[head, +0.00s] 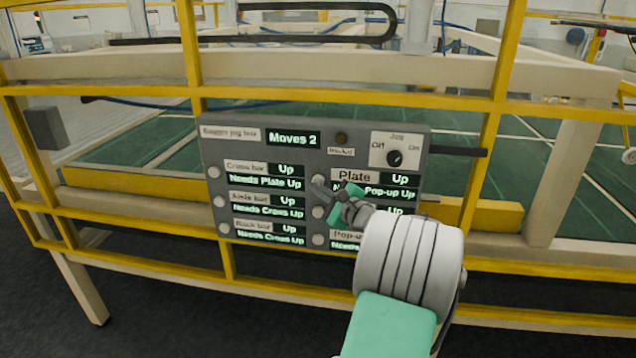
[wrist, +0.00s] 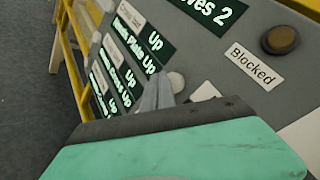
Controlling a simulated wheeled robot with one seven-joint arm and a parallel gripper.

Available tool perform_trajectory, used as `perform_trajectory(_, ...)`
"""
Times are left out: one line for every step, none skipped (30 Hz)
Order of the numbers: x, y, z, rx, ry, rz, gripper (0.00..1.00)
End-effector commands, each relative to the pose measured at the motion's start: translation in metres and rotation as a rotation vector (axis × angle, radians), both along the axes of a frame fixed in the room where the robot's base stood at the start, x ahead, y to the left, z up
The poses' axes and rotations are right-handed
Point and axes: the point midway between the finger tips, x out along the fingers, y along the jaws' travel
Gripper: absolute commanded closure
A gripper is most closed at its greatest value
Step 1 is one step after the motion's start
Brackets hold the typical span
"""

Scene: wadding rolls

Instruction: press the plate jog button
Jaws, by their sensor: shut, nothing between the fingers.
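The grey jog box panel (head: 270,146) hangs on the yellow rail facing me. The plate jog button (head: 318,179) is a pale round button left of the Plate label (head: 353,176), which reads "Up" with "Needs Pop-up Up" below, partly hidden. My gripper (head: 317,190) is shut and empty, its fingertips just below that button in the head view. In the wrist view a pale button (wrist: 176,82), apparently the plate one, shows beside the shut fingertips (wrist: 158,82). I cannot tell whether they touch it.
Other pale buttons sit close by, including one just below (head: 318,212) and a left column (head: 219,202). The display (head: 293,139) reads "Moves 2". The Blocked lamp (head: 341,138) looks dark. A Jog Off/On knob (head: 394,158) is at upper right. Yellow rails (head: 228,261) surround the panel.

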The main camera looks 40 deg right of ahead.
Motion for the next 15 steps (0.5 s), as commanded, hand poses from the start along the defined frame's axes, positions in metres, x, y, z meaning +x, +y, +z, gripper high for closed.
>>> perform_trajectory(-0.001,0.001,0.0,0.001,0.001,-0.001,1.0)
perform_trajectory(-0.002,0.002,0.0,0.001,0.001,-0.001,1.0)
perform_trajectory(-0.002,0.002,0.0,0.001,0.001,-0.001,1.0)
perform_trajectory(-0.002,0.002,-0.001,0.001,0.0,0.0,1.0)
perform_trajectory(-0.002,0.002,-0.001,0.001,0.0,0.0,1.0)
perform_trajectory(-0.002,0.002,-0.001,0.001,0.0,0.0,1.0)
perform_trajectory(-0.002,0.002,-0.001,0.001,0.0,0.0,1.0)
perform_trajectory(-0.002,0.002,-0.001,0.001,0.0,0.0,1.0)
perform_trajectory(-0.001,0.002,-0.001,0.001,0.0,0.0,1.0)
perform_trajectory(-0.002,0.003,0.0,0.001,0.0,0.0,1.0)
perform_trajectory(-0.003,0.004,0.0,0.001,0.0,0.0,1.0)
perform_trajectory(-0.004,0.005,0.0,0.001,0.0,0.0,1.0)
perform_trajectory(-0.006,0.007,0.0,0.001,0.001,-0.001,1.0)
perform_trajectory(-0.008,0.01,0.0,0.001,0.001,-0.001,1.0)
perform_trajectory(-0.01,0.013,0.0,0.001,0.001,-0.001,1.0)
